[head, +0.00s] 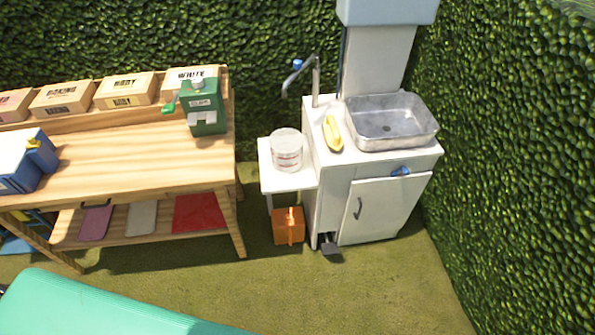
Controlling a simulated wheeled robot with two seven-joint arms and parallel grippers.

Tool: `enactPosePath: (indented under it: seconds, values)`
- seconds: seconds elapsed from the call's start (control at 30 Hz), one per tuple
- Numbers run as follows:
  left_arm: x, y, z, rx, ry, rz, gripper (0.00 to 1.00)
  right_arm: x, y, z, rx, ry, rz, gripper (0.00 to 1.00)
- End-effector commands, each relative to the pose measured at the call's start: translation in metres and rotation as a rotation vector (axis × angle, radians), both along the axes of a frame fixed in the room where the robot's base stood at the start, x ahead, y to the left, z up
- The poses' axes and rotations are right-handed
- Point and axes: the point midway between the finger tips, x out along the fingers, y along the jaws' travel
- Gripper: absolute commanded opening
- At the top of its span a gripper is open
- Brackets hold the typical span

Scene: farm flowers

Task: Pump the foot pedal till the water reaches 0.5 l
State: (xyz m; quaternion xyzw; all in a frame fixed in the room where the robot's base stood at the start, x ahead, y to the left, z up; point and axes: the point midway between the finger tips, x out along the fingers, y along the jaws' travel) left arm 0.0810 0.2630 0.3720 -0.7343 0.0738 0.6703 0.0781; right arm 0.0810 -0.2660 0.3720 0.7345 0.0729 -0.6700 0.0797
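A small dark foot pedal (331,248) sticks out near the floor at the front left of the white sink cabinet (340,205). A clear container with reddish markings (287,152) stands upright on the low white side shelf (275,184) left of the cabinet. I cannot read its marks or tell its water level. A grey tap (315,80) with a blue tip reaches left from the cabinet top, its outlet above the container's area. No water stream shows. Neither of my grippers is in view.
A metal basin (420,140) and a yellow object (332,133) sit on the cabinet. An orange box (289,226) is under the side shelf. A wooden workbench (120,165) stands left, hedge walls behind and right. Green floor (380,290) before the pedal is clear.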

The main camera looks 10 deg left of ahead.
Motion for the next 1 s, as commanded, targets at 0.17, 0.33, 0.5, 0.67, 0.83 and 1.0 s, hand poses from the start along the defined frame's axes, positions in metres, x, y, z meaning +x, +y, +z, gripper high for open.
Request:
enactPosePath:
  seconds: [0.17,0.33,0.5,0.67,0.83,1.0]
  values:
    - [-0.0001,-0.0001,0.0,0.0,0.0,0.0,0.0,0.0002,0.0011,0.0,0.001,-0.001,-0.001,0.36]
    - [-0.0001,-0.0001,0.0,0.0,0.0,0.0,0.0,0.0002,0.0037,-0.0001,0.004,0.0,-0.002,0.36]
    - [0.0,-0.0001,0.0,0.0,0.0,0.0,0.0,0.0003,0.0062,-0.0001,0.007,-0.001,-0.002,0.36]
    - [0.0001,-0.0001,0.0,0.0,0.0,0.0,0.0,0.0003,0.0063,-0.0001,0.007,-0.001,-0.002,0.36]
    - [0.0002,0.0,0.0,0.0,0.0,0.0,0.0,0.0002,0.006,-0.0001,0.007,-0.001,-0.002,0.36]
    - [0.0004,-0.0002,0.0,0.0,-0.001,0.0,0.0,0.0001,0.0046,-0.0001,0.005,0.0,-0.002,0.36]
